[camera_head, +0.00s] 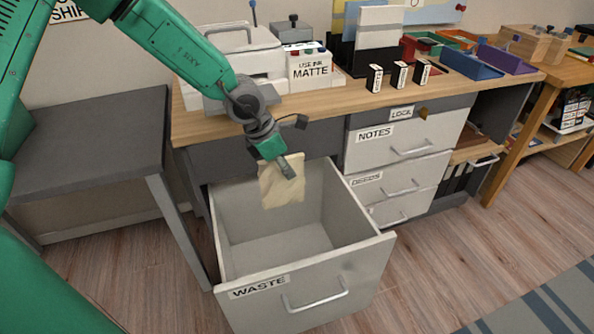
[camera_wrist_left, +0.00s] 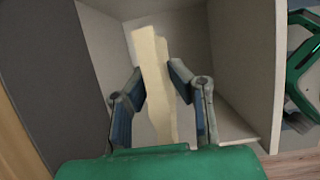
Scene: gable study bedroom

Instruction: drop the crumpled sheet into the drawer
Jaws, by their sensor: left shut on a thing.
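The crumpled sheet (camera_head: 281,183) is cream-coloured and hangs from my left gripper (camera_head: 286,167). The left gripper is shut on it. In the left wrist view the sheet (camera_wrist_left: 153,80) stands between the two fingers of the left gripper (camera_wrist_left: 155,85). The open drawer (camera_head: 366,245) is labelled WASTE and is pulled out from the desk. The sheet is over the drawer's opening, towards its back, and the drawer floor seen beneath is bare. The drawer walls also surround the sheet in the left wrist view (camera_wrist_left: 245,60).
The wooden desk top (camera_head: 330,105) carries a printer-like machine (camera_head: 235,55), small labelled boxes (camera_head: 399,75) and coloured trays (camera_head: 470,62). A dark grey table (camera_head: 95,140) stands at left.

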